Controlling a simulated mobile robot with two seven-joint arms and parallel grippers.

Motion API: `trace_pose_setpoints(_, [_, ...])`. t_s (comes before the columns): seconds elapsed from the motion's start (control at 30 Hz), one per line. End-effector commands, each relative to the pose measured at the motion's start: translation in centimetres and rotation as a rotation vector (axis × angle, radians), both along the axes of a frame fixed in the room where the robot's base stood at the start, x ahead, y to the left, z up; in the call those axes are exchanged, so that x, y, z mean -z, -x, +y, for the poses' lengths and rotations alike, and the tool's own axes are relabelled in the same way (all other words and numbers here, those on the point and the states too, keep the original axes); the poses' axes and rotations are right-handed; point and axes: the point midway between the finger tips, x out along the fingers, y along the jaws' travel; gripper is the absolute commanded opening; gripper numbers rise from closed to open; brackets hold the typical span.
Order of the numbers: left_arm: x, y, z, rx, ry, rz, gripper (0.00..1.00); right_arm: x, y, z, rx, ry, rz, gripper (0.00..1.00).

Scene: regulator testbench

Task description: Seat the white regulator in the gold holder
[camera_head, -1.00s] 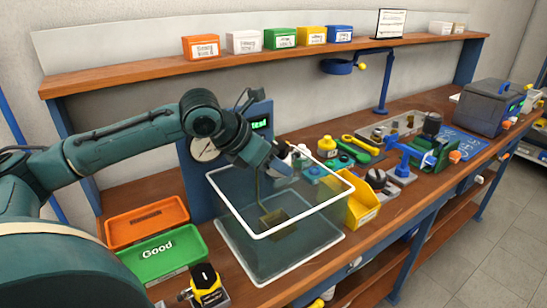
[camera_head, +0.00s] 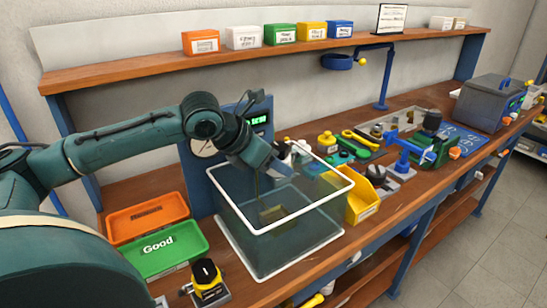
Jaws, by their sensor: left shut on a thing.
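My left gripper (camera_head: 277,165) is over the clear tank (camera_head: 335,192), pointing down to the right near the white rim. It is shut on a small white piece (camera_head: 284,149), apparently the white regulator, mostly hidden by the gripper. A dull gold block (camera_head: 273,215), apparently the gold holder, sits low inside the tank, below the gripper and apart from it. It is seen through the clear wall. A thin line runs down from near the gripper towards it. My right gripper is not in view.
A blue panel with a dial (camera_head: 203,147) stands behind the tank. An orange tray (camera_head: 147,218) and a green "Good" tray (camera_head: 163,250) lie left. A yellow bin (camera_head: 361,198) stands close on the right. A yellow-black device (camera_head: 207,280) is in front.

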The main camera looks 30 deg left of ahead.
Motion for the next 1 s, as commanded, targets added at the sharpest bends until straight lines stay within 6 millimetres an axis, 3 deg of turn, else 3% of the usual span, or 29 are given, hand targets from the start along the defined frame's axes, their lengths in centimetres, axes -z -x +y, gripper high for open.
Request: trace_pose_setpoints(1.0, [1.0, 0.0, 0.0, 0.001, 0.001, -0.004, 0.02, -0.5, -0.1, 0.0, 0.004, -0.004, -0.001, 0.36])
